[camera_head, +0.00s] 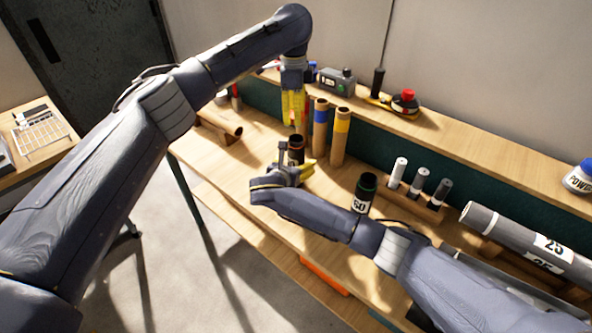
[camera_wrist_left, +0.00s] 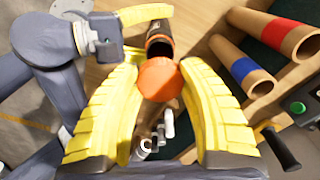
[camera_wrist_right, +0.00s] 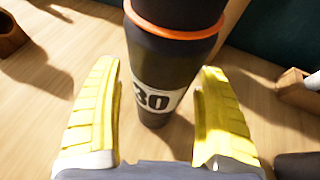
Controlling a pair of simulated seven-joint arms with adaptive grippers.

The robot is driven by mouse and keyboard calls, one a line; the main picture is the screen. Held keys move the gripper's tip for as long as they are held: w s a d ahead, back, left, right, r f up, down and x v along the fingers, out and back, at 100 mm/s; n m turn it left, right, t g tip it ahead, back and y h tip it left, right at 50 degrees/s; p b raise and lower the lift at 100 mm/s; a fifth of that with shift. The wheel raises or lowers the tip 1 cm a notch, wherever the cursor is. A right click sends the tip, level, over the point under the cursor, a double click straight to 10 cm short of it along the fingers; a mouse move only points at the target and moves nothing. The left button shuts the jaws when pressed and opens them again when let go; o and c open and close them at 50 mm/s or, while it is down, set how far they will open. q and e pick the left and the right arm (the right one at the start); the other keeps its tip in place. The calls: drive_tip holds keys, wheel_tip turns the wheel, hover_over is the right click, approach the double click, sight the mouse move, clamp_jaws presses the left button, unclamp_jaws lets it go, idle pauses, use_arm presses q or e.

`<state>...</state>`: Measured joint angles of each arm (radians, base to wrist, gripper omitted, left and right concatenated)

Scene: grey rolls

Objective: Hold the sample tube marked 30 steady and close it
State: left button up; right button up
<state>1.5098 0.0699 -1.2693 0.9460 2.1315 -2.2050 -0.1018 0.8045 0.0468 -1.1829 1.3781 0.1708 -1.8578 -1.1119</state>
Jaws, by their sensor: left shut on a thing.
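The sample tube marked 30 (camera_wrist_right: 160,75) is dark with an orange ring and a white label. It stands upright on the bench, and its dark open mouth shows in the left wrist view (camera_wrist_left: 160,42). My right gripper (camera_wrist_right: 157,85) is open, with one yellow finger either side of the tube and gaps visible beside it. In the head view the tube (camera_head: 296,150) is partly hidden by that gripper (camera_head: 298,172). My left gripper (camera_head: 293,112) is above the tube, pointing down. It is shut on an orange cap (camera_wrist_left: 159,79), which is apart from the tube mouth.
A dark tube marked 60 with a green ring (camera_head: 364,192) stands to the right. Two cardboard tubes with blue (camera_head: 320,118) and yellow (camera_head: 341,125) bands stand behind. A wooden rack (camera_head: 420,205) holds three small tubes. A large grey roll (camera_head: 520,238) lies at right.

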sight(295, 136)
clamp_jaws()
use_arm(q)
drive_tip(key=shift+d+f, duration=0.1)
drive_tip(key=shift+f, duration=2.4)
drive_tip(key=shift+f, duration=0.15)
drive_tip(key=shift+f, duration=0.75)
drive_tip(key=shift+f, duration=0.55)
